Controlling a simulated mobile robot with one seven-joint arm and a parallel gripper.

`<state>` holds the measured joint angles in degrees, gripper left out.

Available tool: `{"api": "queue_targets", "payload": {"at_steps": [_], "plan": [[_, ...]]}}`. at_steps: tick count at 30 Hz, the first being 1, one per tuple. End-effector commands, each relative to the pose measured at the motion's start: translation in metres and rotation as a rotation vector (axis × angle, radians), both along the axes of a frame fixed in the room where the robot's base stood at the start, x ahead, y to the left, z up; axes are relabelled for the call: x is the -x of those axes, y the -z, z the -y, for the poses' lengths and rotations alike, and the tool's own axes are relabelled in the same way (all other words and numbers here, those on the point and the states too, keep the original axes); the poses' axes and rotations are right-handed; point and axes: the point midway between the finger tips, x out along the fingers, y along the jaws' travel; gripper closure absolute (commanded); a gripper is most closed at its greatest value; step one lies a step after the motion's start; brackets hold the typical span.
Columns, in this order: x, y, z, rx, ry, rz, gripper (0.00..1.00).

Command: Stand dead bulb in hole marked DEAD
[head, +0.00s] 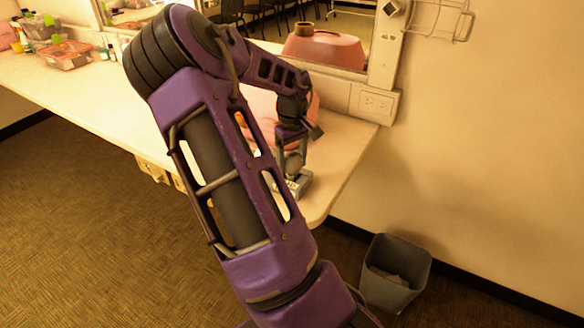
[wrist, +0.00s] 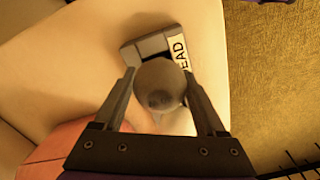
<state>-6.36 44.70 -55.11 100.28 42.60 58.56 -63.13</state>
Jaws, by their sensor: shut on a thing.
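My gripper (wrist: 159,80) is shut on a grey, darkened bulb (wrist: 160,86), held by its round glass between the two fingers. A grey block (wrist: 146,46) with a white label reading DEAD (wrist: 180,52) lies on the counter just beyond and below the bulb in the wrist view. The bulb covers part of the block, and the hole is hidden. In the head view the bulb (head: 293,163) is above the block (head: 302,181) near the counter's front right corner. I cannot tell whether its lower end touches the block.
A pink object (head: 262,108) sits on the counter (head: 85,92) behind my arm, close to the gripper. The mirror and a wall outlet (head: 376,102) are behind. A grey bin (head: 396,272) stands on the floor at right. Bottles and a tray (head: 66,55) are far left.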

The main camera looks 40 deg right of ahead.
Motion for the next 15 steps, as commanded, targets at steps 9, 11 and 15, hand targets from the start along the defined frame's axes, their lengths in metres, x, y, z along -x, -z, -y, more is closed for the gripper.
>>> {"api": "queue_targets", "payload": {"at_steps": [9,11,15], "plan": [[-0.0002,0.0123,0.0002,0.001,0.000,0.001,0.67],[-0.0002,0.0138,0.0002,0.000,0.000,0.001,0.67],[-0.0003,0.0148,0.0000,0.001,-0.001,0.001,0.14]]}}
